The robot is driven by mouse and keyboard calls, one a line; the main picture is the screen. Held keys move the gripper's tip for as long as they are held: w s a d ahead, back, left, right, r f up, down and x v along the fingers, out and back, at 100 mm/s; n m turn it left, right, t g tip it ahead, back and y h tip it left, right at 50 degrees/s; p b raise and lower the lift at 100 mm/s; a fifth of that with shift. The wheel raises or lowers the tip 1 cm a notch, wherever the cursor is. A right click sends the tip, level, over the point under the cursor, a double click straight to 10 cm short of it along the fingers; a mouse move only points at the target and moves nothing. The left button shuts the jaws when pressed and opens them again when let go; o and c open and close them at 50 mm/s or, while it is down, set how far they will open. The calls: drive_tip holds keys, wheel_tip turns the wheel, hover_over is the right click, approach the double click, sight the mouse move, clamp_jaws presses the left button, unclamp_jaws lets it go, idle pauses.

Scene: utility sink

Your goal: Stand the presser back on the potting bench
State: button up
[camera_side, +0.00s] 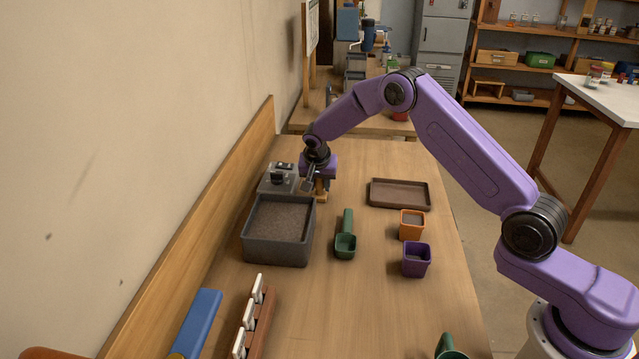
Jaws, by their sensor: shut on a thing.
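My gripper (315,183) is at the far part of the wooden potting bench (370,310), pointing down, just behind and right of the grey soil bin. It is shut on a small tan wooden piece, which looks like the presser (322,196). The presser shows only in part below the jaws; the gripper hides the rest. It looks roughly upright and at or just above the bench top. I cannot tell whether its base touches the wood.
The soil bin (248,247) and a grey device (277,178) stand close left of my gripper. A green scoop (345,242), brown tray (399,194), orange pot (412,231) and purple pot (416,265) lie right. A rack of white labels (254,325) is nearer. The bench's front middle is clear.

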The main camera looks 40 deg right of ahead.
drive_tip(key=shift+f, duration=0.1)
drive_tip(key=o, duration=1.1)
drive_tip(key=v, duration=1.2)
drive_tip(key=s+a+r+n+y, duration=0.1)
drive_tip(key=s+a+r+n, duration=0.4)
drive_tip(key=s, duration=0.5)
drive_tip(key=s+d+n+g+y, duration=0.1)
drive_tip(key=s+n, duration=0.4)
drive_tip(key=s, duration=0.7)
drive_tip(key=s+d+n+g, duration=0.1)
drive_tip(key=s+n, duration=0.5)
drive_tip(key=s, duration=0.6)
drive_tip(key=s+d+n+g+y, duration=0.1)
drive_tip(key=s+n, duration=0.4)
drive_tip(key=s, duration=0.7)
drive_tip(key=shift+s+d+f+n+y, duration=0.1)
drive_tip(key=shift+d+f+n+y, duration=0.05)
drive_tip(key=shift+d+n+y, duration=0.2)
